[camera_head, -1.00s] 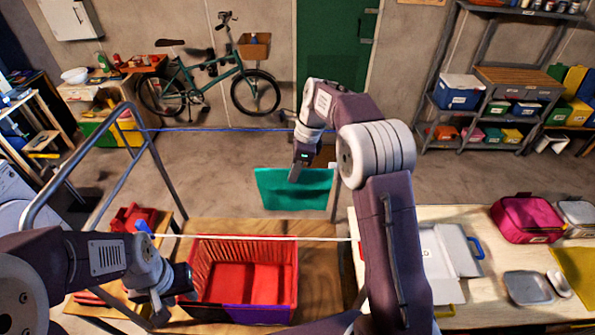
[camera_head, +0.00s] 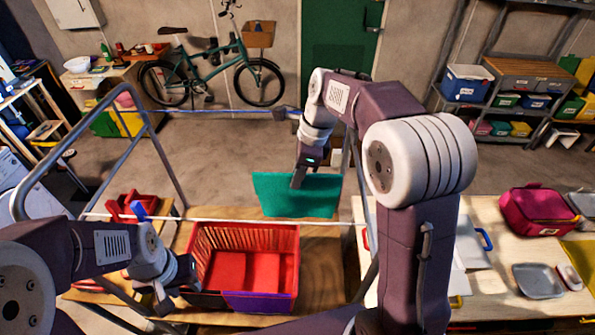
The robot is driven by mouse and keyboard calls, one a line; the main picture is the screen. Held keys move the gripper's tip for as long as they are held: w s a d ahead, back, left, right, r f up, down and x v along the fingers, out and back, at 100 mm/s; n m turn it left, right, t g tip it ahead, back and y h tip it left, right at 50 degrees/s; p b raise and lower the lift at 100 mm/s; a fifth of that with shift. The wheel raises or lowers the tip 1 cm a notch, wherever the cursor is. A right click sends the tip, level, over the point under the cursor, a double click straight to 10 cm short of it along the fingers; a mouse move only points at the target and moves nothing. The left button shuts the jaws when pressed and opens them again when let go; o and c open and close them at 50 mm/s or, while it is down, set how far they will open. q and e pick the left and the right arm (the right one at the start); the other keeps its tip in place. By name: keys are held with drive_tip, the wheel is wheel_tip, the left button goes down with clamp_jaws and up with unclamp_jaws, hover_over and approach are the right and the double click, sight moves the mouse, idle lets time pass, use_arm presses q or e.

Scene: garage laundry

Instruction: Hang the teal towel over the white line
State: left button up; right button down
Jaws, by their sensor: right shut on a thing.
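The teal towel (camera_head: 297,197) hangs spread out from my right gripper (camera_head: 300,182), which is shut on its upper edge. The white line (camera_head: 215,219) runs across the rack, in front of the red basket's far rim. The towel's lower edge shows just above the white line in the picture; I cannot tell whether they touch. My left gripper (camera_head: 172,297) is low at the left, beside the red basket, and no towel is in it. Its fingers are too dark and small to tell whether they are open.
A red basket (camera_head: 293,262) stands on the wooden table below the white line. A blue line (camera_head: 220,111) crosses farther back. The grey rack frame (camera_head: 165,165) rises at the left. A worktop at the right holds a pink bag (camera_head: 538,215) and a grey tray (camera_head: 537,281).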

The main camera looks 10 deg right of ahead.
drive_tip(key=s+b, duration=0.1)
drive_tip(key=s, duration=0.1)
drive_tip(key=s+a+b, duration=0.1)
drive_tip(key=s, duration=0.2)
drive_tip(key=s+a+f, duration=0.1)
drive_tip(key=s, duration=0.1)
drive_tip(key=shift+s+a+b, duration=0.1)
drive_tip(key=shift+s+b, duration=0.15)
drive_tip(key=shift+b, duration=0.15)
drive_tip(key=shift+d+b+x, duration=0.25)
drive_tip(key=shift+b+x, duration=0.55)
drive_tip(key=shift+x, duration=0.4)
drive_tip(key=shift+d+b+x, duration=0.3)
drive_tip(key=shift+b+x, duration=0.55)
drive_tip(key=shift+x, duration=0.35)
drive_tip(key=shift+d+b+x, duration=0.25)
drive_tip(key=shift+b+x, duration=0.55)
drive_tip(key=shift+x, duration=0.4)
drive_tip(key=shift+s+f, duration=0.2)
drive_tip(key=c, duration=1.4)
unclamp_jaws()
drive_tip(key=shift+o, duration=0.2)
drive_tip(key=v, duration=0.9)
drive_tip(key=shift+d+r, duration=0.1)
